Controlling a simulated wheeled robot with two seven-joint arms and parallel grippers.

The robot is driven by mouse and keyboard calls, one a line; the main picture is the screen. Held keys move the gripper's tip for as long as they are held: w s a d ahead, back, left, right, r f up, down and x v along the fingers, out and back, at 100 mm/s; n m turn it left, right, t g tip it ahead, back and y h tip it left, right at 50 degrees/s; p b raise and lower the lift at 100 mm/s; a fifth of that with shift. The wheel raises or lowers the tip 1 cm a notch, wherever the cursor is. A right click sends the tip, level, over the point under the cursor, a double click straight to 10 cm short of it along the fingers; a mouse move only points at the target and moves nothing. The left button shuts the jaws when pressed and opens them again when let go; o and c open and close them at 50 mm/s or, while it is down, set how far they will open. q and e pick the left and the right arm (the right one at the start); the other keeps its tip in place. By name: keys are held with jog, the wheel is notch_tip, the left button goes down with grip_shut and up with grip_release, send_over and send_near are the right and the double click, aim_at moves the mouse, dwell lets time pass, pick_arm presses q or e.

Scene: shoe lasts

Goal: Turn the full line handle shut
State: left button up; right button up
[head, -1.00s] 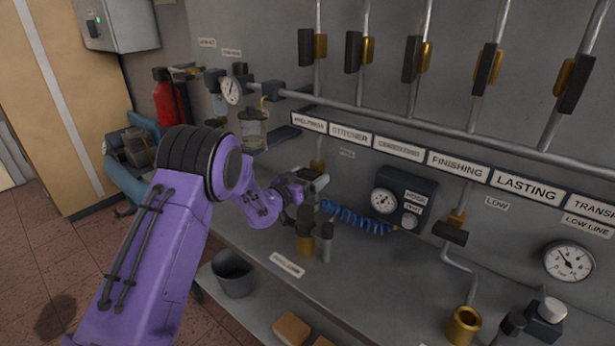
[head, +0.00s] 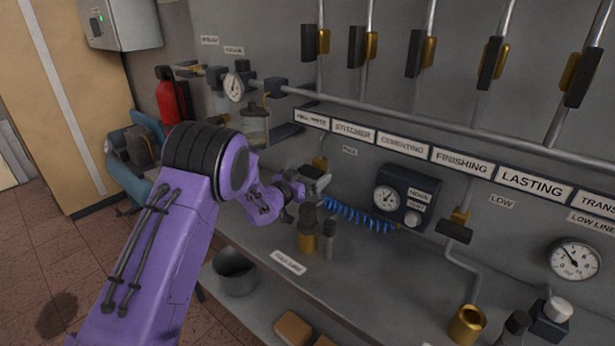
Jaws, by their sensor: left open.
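A label (head: 288,262) that seems to read FULL LINE lies on the bench front. Behind it stands a brass valve body (head: 307,243) with a dark upright part on top, which looks like its handle. A slim dark and grey upright piece (head: 329,240) stands just right of it. My left gripper (head: 306,199), on the purple arm, is open above and behind the dark top. Its fingers are small and partly hidden by its own wrist. I cannot tell whether it touches the handle. My right gripper is not in view.
A coiled blue hose (head: 355,216) runs behind the valve to a dark gauge box (head: 403,196). A labelled rail (head: 405,146) and pipes cross the wall above. A dark bucket (head: 235,273) stands below, left. The bench right of the valve has free room.

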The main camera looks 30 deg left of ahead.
pick_arm(q)
jog(key=s+b, duration=0.2)
jog(key=s, duration=0.8)
jog(key=shift+s+a+b, duration=0.25)
jog(key=shift+a+b, duration=0.05)
jog(key=shift+a, duration=0.15)
